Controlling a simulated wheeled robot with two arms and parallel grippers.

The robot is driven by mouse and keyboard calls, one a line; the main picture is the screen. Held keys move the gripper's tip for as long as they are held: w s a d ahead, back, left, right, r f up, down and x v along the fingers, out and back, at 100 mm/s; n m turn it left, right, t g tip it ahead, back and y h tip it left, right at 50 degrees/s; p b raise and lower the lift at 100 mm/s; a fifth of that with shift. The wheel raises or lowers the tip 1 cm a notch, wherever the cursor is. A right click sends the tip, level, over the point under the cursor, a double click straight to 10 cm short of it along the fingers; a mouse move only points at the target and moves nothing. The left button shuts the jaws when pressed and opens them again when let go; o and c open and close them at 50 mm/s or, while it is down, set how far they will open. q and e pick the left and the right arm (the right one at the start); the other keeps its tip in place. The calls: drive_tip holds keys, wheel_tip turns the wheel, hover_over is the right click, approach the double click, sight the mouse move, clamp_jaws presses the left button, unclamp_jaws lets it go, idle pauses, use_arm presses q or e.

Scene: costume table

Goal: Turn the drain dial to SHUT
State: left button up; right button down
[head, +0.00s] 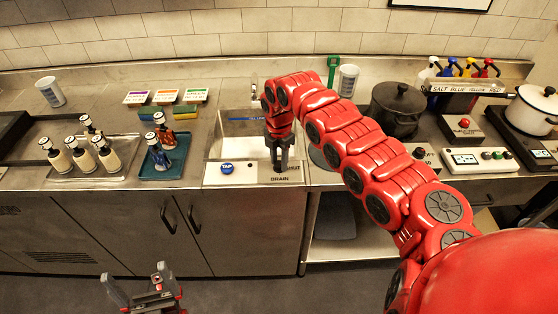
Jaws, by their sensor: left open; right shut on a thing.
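The drain dial sits on the pale front panel (245,174) of the sink (238,128), above the printed word DRAIN. My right gripper (280,167) comes down from above onto that spot and is shut on the dial. Its fingers hide the dial, so I cannot tell which way it points. Part of the word SHUT shows just right of the fingers. A blue TAP button (227,168) is left on the same panel. My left gripper (150,285) is open and empty, low in front of the cabinet doors.
Left of the sink, several bottles stand on a grey tray (62,180) and a teal tray (150,172). A black pot (396,108), a control box with buttons (480,160) and a white pot (535,108) are at the right. My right arm crosses over the counter.

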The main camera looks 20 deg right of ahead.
drive_tip(key=c, duration=0.5)
unclamp_jaws()
wheel_tip(320, 180, up, 11)
drive_tip(key=b, duration=0.3)
wheel_tip(320, 180, up, 7)
drive_tip(key=p, duration=0.2)
hover_over(279, 163)
drive_tip(key=shift+s+f, duration=0.1)
drive_tip(key=shift+f, duration=0.1)
drive_tip(key=shift+f, duration=0.1)
